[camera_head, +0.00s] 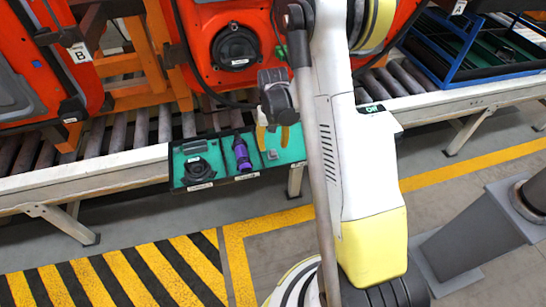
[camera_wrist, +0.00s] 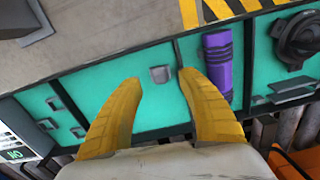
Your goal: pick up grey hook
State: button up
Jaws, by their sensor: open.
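A small grey piece, which looks like the grey hook (camera_wrist: 160,74), lies on the teal floor of a tray compartment in the wrist view. It also shows in the head view (camera_head: 272,154), low beside my fingers; its exact shape is too small to tell. My gripper (camera_wrist: 160,78) has two yellow curved fingers, spread apart and empty. In the wrist view the grey piece appears in the gap between the fingertips, not visibly touched. In the head view my gripper (camera_head: 272,138) is over the tray's right part.
The dark-rimmed teal tray (camera_head: 213,181) sits at the conveyor edge. A purple cylinder (camera_wrist: 219,65) and a round black part (camera_wrist: 296,40) lie in neighbouring compartments. Small grey pieces (camera_wrist: 45,124) lie in another. Orange-red doors (camera_head: 228,38) stand behind. A blue rack (camera_head: 470,50) is at right.

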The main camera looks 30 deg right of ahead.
aim_at(273, 152)
jog(key=f+b, duration=0.1)
jog(key=f, duration=0.1)
jog(key=f+b, duration=0.2)
jog(key=f, duration=0.1)
jog(key=shift+w+d+f, duration=0.2)
jog(key=shift+w+f, duration=0.1)
jog(key=shift+f, duration=0.05)
jog(key=shift+r, duration=0.1)
jog(key=c, duration=0.9)
